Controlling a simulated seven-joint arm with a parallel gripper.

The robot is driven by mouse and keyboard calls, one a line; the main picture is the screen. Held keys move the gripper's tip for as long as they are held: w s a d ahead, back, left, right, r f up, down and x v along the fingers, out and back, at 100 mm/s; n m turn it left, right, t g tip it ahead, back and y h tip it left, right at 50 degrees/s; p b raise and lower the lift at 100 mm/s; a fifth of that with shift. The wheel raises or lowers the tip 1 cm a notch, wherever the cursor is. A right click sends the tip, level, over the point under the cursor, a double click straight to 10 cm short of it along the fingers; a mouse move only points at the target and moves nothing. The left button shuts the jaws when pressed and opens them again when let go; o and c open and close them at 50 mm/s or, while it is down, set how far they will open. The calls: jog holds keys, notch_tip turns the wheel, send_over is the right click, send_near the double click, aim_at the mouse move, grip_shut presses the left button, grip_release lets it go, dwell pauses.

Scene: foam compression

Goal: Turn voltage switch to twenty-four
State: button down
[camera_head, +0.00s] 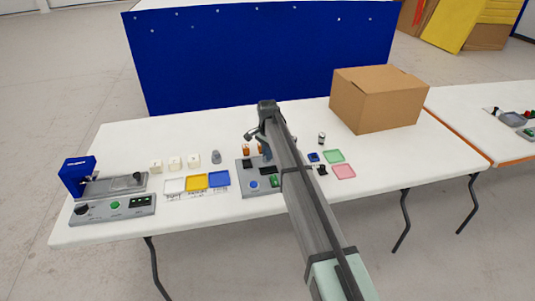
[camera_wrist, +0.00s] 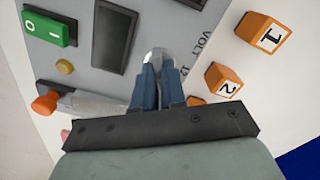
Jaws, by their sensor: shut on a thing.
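The grey control panel (camera_head: 245,175) lies on the white table, partly behind my arm in the head view. In the wrist view the panel (camera_wrist: 175,30) fills the upper middle. My gripper (camera_wrist: 158,72) has its blue fingers shut on the round silver voltage switch (camera_wrist: 155,54). The fingers cover most of the switch, so its pointer direction cannot be read. Printed text "VOLT" (camera_wrist: 206,46) and a "12" mark show to the right of it. No "24" mark can be made out.
In the wrist view a dark display (camera_wrist: 113,35), a green rocker (camera_wrist: 48,28), a yellow button (camera_wrist: 65,67) and an orange-red knob (camera_wrist: 45,103) sit left of my fingers. Orange blocks "1" (camera_wrist: 262,38) and "2" (camera_wrist: 223,82) stand to the right. A cardboard box (camera_head: 378,98) is at the back right.

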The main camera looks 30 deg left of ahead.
dwell(0.4)
jog(key=c, duration=1.2)
grip_release()
jog(key=shift+r, duration=0.1)
notch_tip(320, 180, up, 14)
jog(key=shift+f, duration=0.2)
jog(key=shift+d, duration=0.1)
